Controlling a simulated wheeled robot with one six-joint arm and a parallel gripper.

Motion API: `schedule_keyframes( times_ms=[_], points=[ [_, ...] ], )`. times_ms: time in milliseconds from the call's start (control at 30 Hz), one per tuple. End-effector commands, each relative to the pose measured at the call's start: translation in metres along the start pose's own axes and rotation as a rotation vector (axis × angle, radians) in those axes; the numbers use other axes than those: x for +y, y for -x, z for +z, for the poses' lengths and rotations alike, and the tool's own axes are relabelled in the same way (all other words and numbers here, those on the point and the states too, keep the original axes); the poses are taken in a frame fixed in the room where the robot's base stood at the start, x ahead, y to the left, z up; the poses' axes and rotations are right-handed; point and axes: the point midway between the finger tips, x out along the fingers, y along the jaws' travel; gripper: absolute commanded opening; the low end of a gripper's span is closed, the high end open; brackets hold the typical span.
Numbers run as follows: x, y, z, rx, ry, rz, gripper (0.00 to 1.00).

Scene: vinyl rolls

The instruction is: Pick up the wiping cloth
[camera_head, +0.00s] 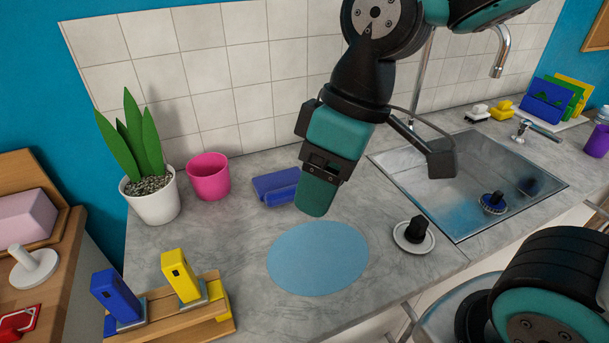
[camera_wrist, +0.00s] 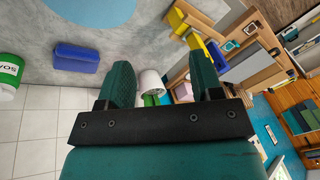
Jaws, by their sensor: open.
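A folded blue piece that looks like the wiping cloth (camera_head: 273,187) lies on the grey counter near the tiled wall. In the wrist view the cloth (camera_wrist: 76,57) is left of both fingers, not between them. My gripper (camera_head: 318,198) hangs above the counter, just right of the cloth in the head view, and covers its right end. My gripper (camera_wrist: 162,80) is open and empty in the wrist view, its two teal fingers apart.
A light-blue round patch (camera_head: 318,257) lies in front. A pink cup (camera_head: 209,176) and potted plant (camera_head: 154,202) stand left. The sink (camera_head: 470,170) and a black knob on a white disc (camera_head: 414,236) are right. A wooden rack with blocks (camera_head: 190,320) stands front left. A green-white bottle (camera_wrist: 8,75) shows in the wrist view.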

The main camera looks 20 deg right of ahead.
Motion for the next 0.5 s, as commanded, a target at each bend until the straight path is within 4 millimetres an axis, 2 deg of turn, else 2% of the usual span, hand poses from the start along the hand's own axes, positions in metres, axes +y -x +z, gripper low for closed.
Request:
schedule_keyframes(
  times_ms=[100,300,400,500],
  points=[
    [0.055,-0.004,-0.048,-0.057,0.185,0.059,0.60],
    [0.152,-0.024,-0.115,-0.187,0.528,0.119,0.60],
    [0.186,-0.037,-0.135,-0.241,0.657,0.123,0.60],
    [0.208,-0.048,-0.147,-0.276,0.744,0.119,0.60]
  ],
)
